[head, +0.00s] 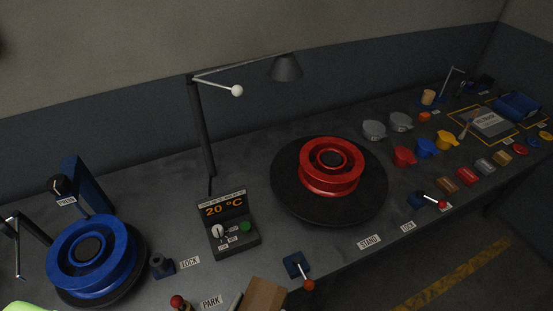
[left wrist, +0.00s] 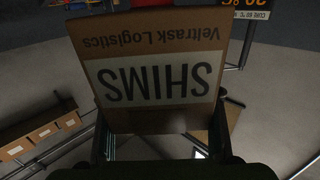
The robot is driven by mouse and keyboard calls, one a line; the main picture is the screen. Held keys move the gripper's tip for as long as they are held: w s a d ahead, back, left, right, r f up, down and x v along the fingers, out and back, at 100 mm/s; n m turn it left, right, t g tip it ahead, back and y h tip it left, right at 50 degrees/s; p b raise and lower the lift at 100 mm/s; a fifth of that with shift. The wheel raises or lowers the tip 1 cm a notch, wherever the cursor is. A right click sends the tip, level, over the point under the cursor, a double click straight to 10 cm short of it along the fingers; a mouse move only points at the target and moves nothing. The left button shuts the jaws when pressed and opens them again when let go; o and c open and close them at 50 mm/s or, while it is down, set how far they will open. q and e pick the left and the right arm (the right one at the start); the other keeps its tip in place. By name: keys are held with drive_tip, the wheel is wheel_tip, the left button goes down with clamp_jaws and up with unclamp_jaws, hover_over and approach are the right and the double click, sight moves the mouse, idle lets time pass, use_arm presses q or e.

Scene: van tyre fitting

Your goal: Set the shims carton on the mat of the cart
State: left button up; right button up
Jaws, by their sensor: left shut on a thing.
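The shims carton (left wrist: 160,75) is a brown cardboard box with a white label reading SHIMS, upside down in the left wrist view. My left gripper (left wrist: 163,128) is shut on it, with a finger at each side of its lower part. In the head view only part of the carton (head: 265,296) shows at the bottom edge, in front of the bench. My right gripper is not in view. I cannot make out the cart or its mat in either view.
The bench (head: 265,155) carries a blue wheel rim (head: 88,252), a red rim (head: 331,168) on a dark turntable, a 20 °C control box (head: 232,228) and a lamp (head: 286,67). Levers line its front edge. A shelf with brown boxes (left wrist: 42,132) stands left in the wrist view.

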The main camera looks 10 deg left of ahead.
use_arm(q)
drive_tip(key=shift+w+a, duration=0.1)
drive_tip(key=shift+w, duration=0.05)
use_arm(e)
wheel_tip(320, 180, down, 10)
drive_tip(key=b, duration=1)
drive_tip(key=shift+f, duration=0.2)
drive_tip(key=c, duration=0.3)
use_arm(q)
drive_tip(key=w+a+r+n+y, duration=0.2)
drive_tip(key=w+a+y, duration=0.1)
drive_tip(key=w+a, duration=0.8)
drive_tip(key=shift+w, duration=0.15)
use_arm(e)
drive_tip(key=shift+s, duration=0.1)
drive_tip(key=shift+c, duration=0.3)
